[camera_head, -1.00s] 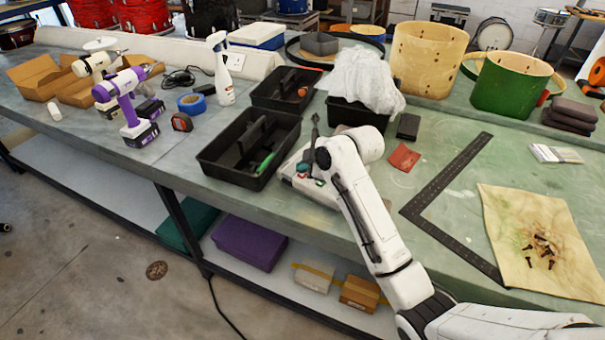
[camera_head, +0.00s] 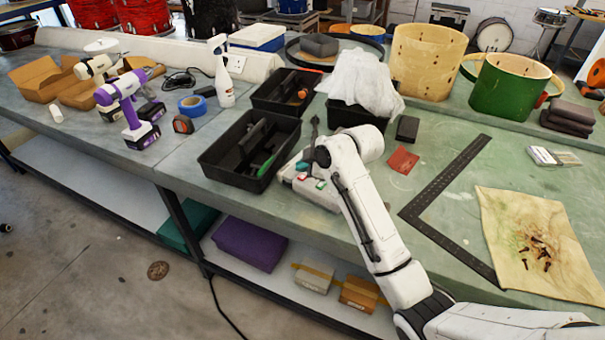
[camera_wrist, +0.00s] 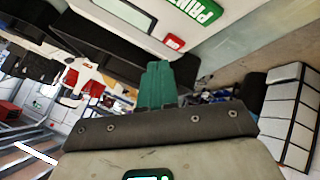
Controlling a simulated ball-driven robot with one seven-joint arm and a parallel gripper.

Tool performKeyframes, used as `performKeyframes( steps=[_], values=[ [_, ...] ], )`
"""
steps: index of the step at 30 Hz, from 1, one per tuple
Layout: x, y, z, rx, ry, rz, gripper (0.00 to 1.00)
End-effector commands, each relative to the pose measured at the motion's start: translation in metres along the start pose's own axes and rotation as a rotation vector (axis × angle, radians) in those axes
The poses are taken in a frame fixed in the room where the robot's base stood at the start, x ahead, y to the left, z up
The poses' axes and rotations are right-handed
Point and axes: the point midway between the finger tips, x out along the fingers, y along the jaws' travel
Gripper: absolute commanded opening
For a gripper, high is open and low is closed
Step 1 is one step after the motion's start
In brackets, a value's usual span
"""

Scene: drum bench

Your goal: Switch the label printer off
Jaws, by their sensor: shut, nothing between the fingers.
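The label printer (camera_head: 315,194) is a pale box near the front edge of the bench, partly hidden behind my arm.
A black tool tray (camera_head: 212,160) stands directly left of the printer. A second black tray (camera_head: 262,98) and a bin with a white cloth (camera_head: 362,82) are behind. A black metal square (camera_head: 425,204) and a stained cloth (camera_head: 515,215) lie to the right.

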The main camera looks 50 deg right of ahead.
Motion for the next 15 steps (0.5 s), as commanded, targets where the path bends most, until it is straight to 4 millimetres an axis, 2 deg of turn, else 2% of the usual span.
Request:
performKeyframes(
  steps=[8,15],
  values=[
    [-0.001,0.001,-0.001,0.0,0.0,0.0,0.0],
    [-0.015,0.011,-0.011,-0.001,0.0,0.001,0.0]
  ],
)
